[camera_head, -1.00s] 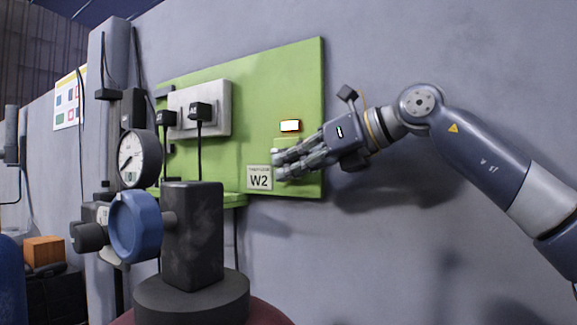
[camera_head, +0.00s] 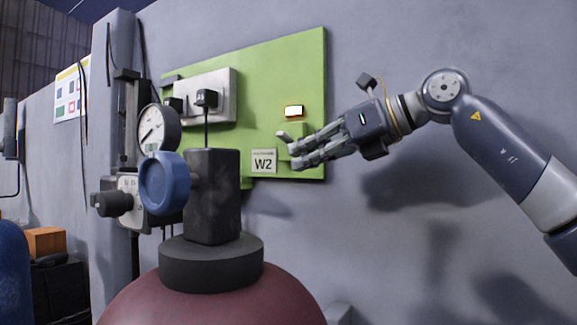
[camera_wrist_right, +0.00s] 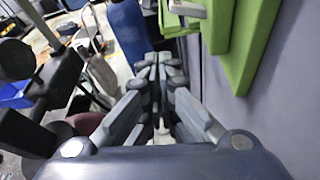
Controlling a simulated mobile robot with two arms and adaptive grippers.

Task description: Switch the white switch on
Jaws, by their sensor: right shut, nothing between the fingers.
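A green board (camera_head: 262,85) is mounted on the grey wall. A white label "W2" (camera_head: 264,161) is at the board's lower edge. My right gripper (camera_head: 289,150) reaches in from the right, shut and empty, its fingertips below the rectangle and right of the label. Contact with the board cannot be told. The right wrist view shows its fingers together (camera_wrist_right: 158,62). My left gripper is not in view.
A grey socket plate (camera_head: 222,97) with black plugs and cables is on the board's left part. In front stand a dark red tank (camera_head: 215,300), a black block (camera_head: 213,200), a blue knob (camera_head: 164,183) and a gauge (camera_head: 158,129). The wall right of the board is clear.

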